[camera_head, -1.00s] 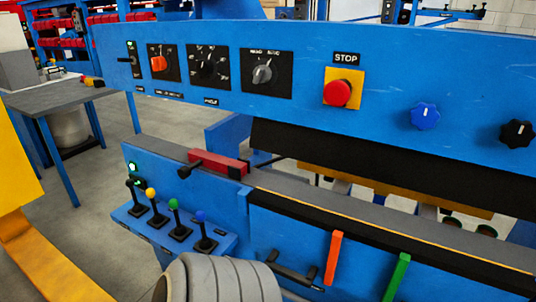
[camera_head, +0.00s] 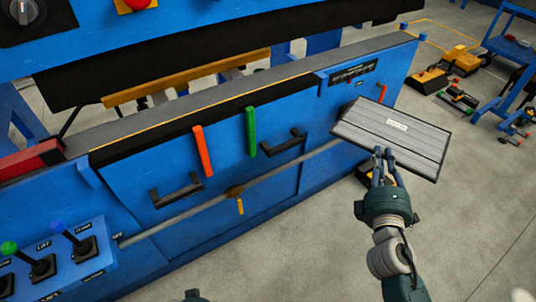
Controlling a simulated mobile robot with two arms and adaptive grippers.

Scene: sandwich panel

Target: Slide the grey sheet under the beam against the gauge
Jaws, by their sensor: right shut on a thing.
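The grey sheet (camera_head: 400,135) is a flat panel with a small white label, held tilted in the air off the right end of the blue machine. My right gripper (camera_head: 383,158) is shut on its near edge. The dark beam (camera_head: 210,52) runs across the upper left above the machine bed (camera_head: 225,95), with a gap between them. A yellow-brown bar (camera_head: 190,76) behind the gap may be the gauge; I cannot tell for sure. The sheet is apart from the beam. A small dark part of my own shows at the bottom edge; my left gripper cannot be made out.
Orange (camera_head: 202,150) and green (camera_head: 251,132) levers and black handles (camera_head: 177,190) stick out from the machine front. A lever box (camera_head: 45,265) stands at lower left. A blue cart (camera_head: 510,55) and floor items are at upper right. The floor at lower right is clear.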

